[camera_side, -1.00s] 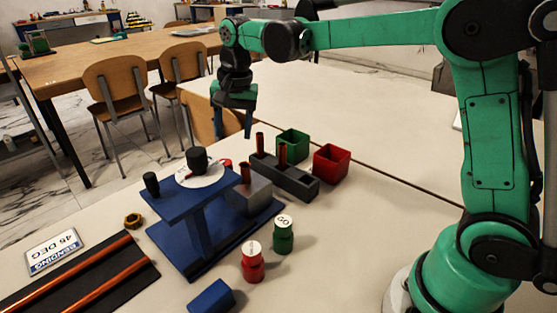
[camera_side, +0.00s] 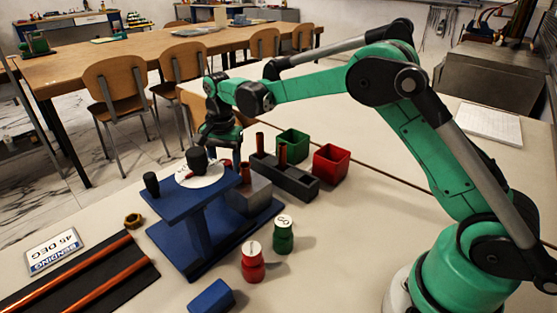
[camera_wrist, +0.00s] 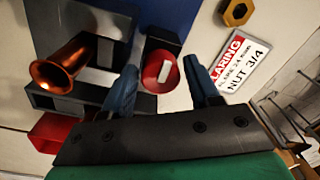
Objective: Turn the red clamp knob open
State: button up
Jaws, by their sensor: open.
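The red clamp knob (camera_wrist: 150,83) shows in the wrist view as a round red face with a pale bar across it, mounted by a dark block. In the side view only a small red part (camera_side: 226,163) shows behind the white dial (camera_side: 200,174); the rest is hidden. My gripper (camera_wrist: 159,73) is open, with one blue finger on each side of the knob in the wrist view. I cannot tell whether either finger touches it. In the side view my gripper (camera_side: 225,150) is low, just behind the blue rig (camera_side: 176,204).
A copper tube with a flared end (camera_wrist: 62,72) stands close to my left finger. A grey tube rack (camera_side: 290,180), a green bin (camera_side: 293,145) and a red bin (camera_side: 331,165) are to the right. Red (camera_side: 252,262) and green (camera_side: 282,236) labelled pieces stand in front.

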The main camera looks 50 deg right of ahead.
grip_shut()
jog(key=n, duration=0.3)
jog(key=shift+n, duration=0.4)
jog(key=n, duration=0.4)
jog(key=shift+n, duration=0.3)
jog(key=n, duration=0.9)
jog(key=shift+w, duration=0.1)
